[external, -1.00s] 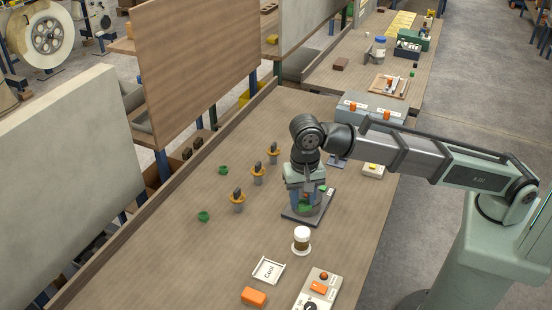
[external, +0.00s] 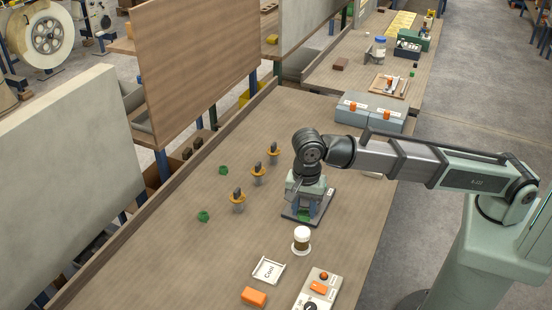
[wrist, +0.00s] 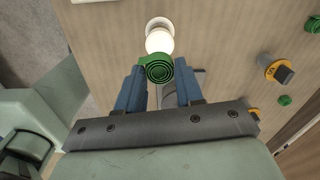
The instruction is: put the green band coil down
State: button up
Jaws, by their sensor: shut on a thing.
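The green band coil (wrist: 159,69), a flat dark-green spiral, sits between the blue fingers of my gripper (wrist: 160,78) in the wrist view. My gripper is shut on it. In the external view my gripper (external: 303,213) is low over a dark plate (external: 323,211) on the bench, and a little green of the coil (external: 303,216) shows at the fingertips. I cannot tell whether the coil touches the plate. A grey cylinder (wrist: 169,98) shows partly behind the fingers in the wrist view.
Several orange-collared posts, including one (external: 238,201), and green pieces (external: 203,216) stand left. A "Cool" tray (external: 268,270), orange block (external: 254,297) and control panel (external: 319,289) lie in front.

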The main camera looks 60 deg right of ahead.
aim_at(302, 231)
jog(key=shift+f, duration=2.75)
jog(key=shift+f, duration=0.15)
jog(key=o, duration=1)
notch_tip(302, 231, up, 12)
jog(key=shift+r, duration=0.15)
